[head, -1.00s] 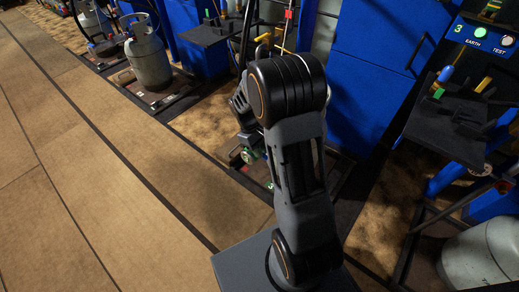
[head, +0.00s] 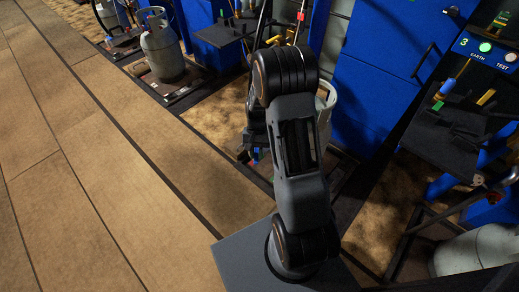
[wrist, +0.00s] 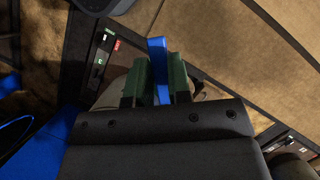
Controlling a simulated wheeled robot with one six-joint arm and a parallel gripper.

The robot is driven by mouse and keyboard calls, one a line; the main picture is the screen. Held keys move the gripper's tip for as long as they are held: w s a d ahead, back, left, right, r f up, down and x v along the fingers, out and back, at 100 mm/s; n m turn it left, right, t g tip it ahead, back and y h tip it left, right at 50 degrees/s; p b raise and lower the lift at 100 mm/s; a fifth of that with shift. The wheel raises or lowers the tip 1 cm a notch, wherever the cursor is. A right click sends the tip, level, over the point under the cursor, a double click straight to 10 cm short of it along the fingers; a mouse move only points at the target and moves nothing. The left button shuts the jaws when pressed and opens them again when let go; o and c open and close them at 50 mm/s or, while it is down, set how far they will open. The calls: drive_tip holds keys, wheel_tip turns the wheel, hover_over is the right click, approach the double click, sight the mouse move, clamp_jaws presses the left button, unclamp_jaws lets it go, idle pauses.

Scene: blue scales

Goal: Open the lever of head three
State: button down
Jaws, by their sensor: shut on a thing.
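My gripper (wrist: 158,85) is in the wrist view, its two green fingers shut on a flat blue bar (wrist: 157,58). The bar stands up between the fingers and looks like a lever; what it is joined to is hidden. In the head view my arm covers most of the gripper's surroundings. The station panel marked 3 (head: 486,50) is at the upper right, above a dark work table (head: 440,130) with a blue-handled part (head: 446,87) on it.
A grey gas cylinder (head: 162,52) stands at the upper left. A pale cylinder (head: 325,105) is partly hidden behind my arm. A blue cabinet (head: 375,85) stands behind. The tan floor at left (head: 90,190) is clear.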

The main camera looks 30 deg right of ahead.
drive_tip(key=shift+w+a+m+t+y+p, duration=0.35)
drive_tip(key=shift+w+m+p, duration=0.1)
drive_tip(key=shift+m, duration=0.85)
drive_tip(key=shift+w+a+m+t+y+p, duration=0.3)
drive_tip(key=shift+w+m+t+p, duration=0.15)
drive_tip(key=shift+m, duration=0.85)
drive_tip(key=shift+w+a+m+t+y+p, duration=0.35)
drive_tip(key=shift+m+p, duration=0.15)
drive_tip(key=shift+m, duration=0.8)
drive_tip(key=c, duration=1)
unclamp_jaws()
drive_tip(key=shift+c, duration=0.2)
drive_tip(key=p+v, duration=0.3)
drive_tip(key=v, duration=1)
drive_tip(key=shift+r, duration=0.4)
drive_tip(key=shift+d, duration=0.15)
